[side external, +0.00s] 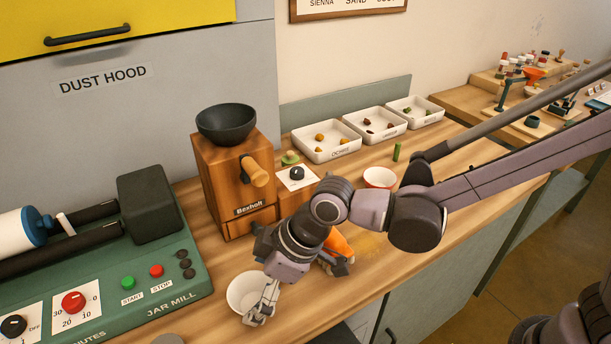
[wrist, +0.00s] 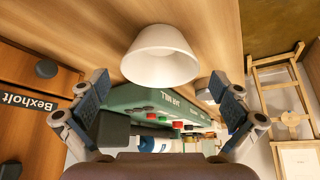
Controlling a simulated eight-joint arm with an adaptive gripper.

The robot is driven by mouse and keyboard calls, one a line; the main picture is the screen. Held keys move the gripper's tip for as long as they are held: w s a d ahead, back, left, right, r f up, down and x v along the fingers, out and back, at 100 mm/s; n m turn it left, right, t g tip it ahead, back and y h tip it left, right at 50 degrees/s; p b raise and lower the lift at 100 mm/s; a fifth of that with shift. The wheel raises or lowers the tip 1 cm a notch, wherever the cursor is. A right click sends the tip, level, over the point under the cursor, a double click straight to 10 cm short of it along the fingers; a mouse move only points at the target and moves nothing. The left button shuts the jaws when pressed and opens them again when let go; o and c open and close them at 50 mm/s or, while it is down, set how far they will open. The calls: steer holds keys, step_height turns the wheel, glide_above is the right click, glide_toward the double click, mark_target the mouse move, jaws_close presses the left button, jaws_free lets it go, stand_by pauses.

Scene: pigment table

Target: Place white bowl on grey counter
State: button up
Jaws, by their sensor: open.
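The white bowl (side external: 245,290) stands upright on the wooden worktop, in front of the wooden grinder and right of the green jar mill. In the wrist view the bowl (wrist: 160,55) sits upper centre, between and beyond the fingers. My gripper (side external: 298,288) is open and empty, low over the worktop at the bowl's right; one finger overlaps the bowl's right side in the side view. Whether it touches cannot be told. Both fingers show wide apart in the wrist view (wrist: 160,92). A grey-green surface (side external: 566,190) lies at the right; I cannot tell whether it is the grey counter.
The jar mill (side external: 110,275) and grinder (side external: 233,180) stand close to the bowl. An orange object (side external: 340,243) is partly hidden behind my gripper. An orange-rimmed bowl (side external: 380,178) and white trays (side external: 325,142) stand further back. The worktop's front edge is near.

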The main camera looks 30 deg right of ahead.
steer(key=v, duration=1)
steer(key=s+d+f+m+t+h, duration=0.1)
steer(key=d+m, duration=0.4)
steer(key=d, duration=1)
steer(key=s+d+f+m+t+h, duration=0.1)
steer(key=d+m+h, duration=0.3)
steer(key=d, duration=1.2)
steer(key=shift+s+m+t, duration=0.75)
steer(key=shift+m+t, duration=0.15)
steer(key=shift+m, duration=0.2)
